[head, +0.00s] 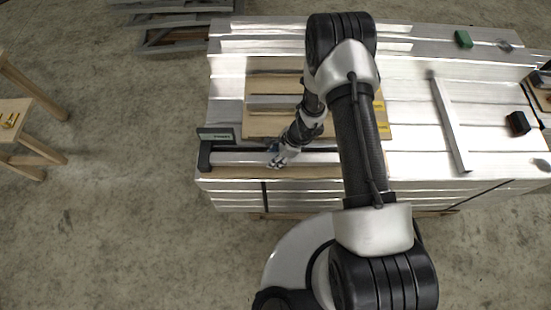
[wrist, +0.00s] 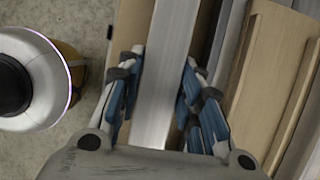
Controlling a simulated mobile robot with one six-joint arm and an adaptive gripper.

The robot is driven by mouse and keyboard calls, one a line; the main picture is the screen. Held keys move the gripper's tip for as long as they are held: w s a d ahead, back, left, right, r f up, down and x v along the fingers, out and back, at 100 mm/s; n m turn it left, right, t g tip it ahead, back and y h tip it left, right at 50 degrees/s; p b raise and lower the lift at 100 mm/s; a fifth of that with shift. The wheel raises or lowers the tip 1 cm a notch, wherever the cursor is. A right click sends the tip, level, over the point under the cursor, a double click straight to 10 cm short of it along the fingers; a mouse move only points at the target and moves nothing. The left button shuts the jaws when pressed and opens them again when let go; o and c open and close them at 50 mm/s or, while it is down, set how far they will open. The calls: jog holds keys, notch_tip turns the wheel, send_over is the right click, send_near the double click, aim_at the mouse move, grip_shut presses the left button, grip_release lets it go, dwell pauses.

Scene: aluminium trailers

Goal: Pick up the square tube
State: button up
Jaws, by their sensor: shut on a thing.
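The square tube (wrist: 166,70) is a straight, bright metal bar that runs lengthwise between my fingers in the wrist view. In the head view, a long light bar that looks like the same tube (head: 235,157) lies along the near edge of the stack. My gripper (wrist: 160,95) has a blue-padded finger on each side of the tube and is shut on it. In the head view my gripper (head: 278,160) reaches down at that bar. The tube's near end is hidden behind the gripper body in the wrist view. I cannot tell whether the tube is clear of its support.
A wooden board (head: 262,127) with another metal bar (head: 275,102) lies beside the gripper. A dark clamp-like thing (head: 205,150) stands at the left corner. Another bar (head: 448,115), a green block (head: 463,39) and a black block (head: 518,123) lie to the right. A wooden stool (head: 12,112) stands left.

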grip_shut()
jog(key=shift+r, duration=0.1)
